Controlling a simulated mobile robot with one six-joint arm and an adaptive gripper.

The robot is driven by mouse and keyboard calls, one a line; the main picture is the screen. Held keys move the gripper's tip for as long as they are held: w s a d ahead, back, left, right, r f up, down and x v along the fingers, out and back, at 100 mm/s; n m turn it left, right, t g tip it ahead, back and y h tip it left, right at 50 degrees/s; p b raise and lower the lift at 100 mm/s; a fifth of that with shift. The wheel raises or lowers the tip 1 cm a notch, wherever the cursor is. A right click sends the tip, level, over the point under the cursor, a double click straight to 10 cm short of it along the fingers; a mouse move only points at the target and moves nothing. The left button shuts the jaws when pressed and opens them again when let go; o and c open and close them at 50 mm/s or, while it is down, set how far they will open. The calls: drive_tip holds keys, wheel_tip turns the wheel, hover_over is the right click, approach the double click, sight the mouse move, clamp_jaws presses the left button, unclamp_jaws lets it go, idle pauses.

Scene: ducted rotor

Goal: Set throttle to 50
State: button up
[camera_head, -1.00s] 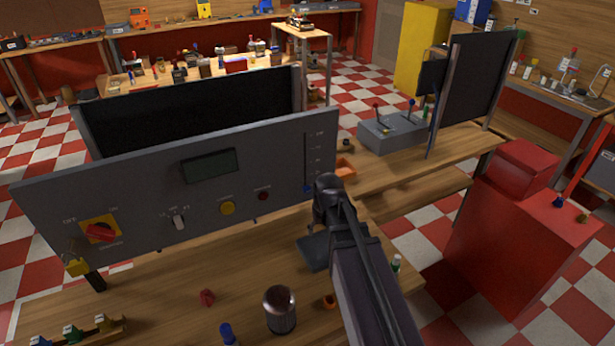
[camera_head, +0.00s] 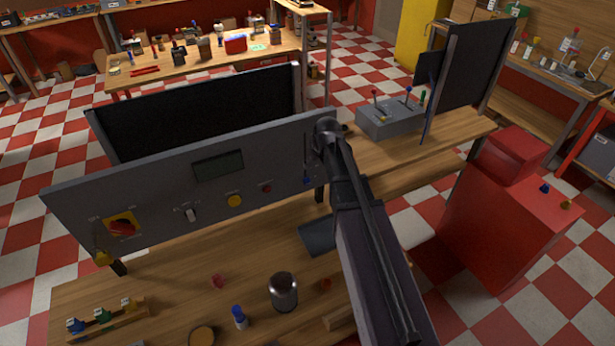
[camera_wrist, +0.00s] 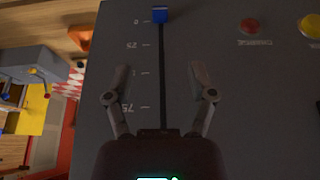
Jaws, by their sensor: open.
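The throttle is a vertical slider at the right end of the grey control panel (camera_head: 150,185). Its blue knob (camera_head: 307,181) is at the slot's lower end. In the wrist view the blue knob (camera_wrist: 160,14) is at the top, level with the 0 mark. Marks 25 and 75 also show beside the dark slot (camera_wrist: 162,55). My gripper (camera_wrist: 160,70) is open and empty, its two fingers apart on either side of the slot, below the knob in the picture. In the head view my arm hides the gripper and the slot's upper right surroundings.
The panel also carries a red button (camera_head: 266,188), a yellow button (camera_head: 235,201), a toggle switch (camera_head: 191,213), a display (camera_head: 218,165) and a red rotary switch (camera_head: 122,227). A metal cup (camera_head: 283,292) stands on the bench. A red cabinet (camera_head: 505,225) is at right.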

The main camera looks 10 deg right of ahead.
sight(307, 180)
drive_tip(key=shift+f, duration=0.15)
drive_tip(key=b+x, duration=1.2)
drive_tip(key=x, duration=0.1)
drive_tip(key=shift+f+b, duration=0.25)
drive_tip(key=shift+b, duration=0.15)
idle(0.6)
clamp_jaws()
idle(0.3)
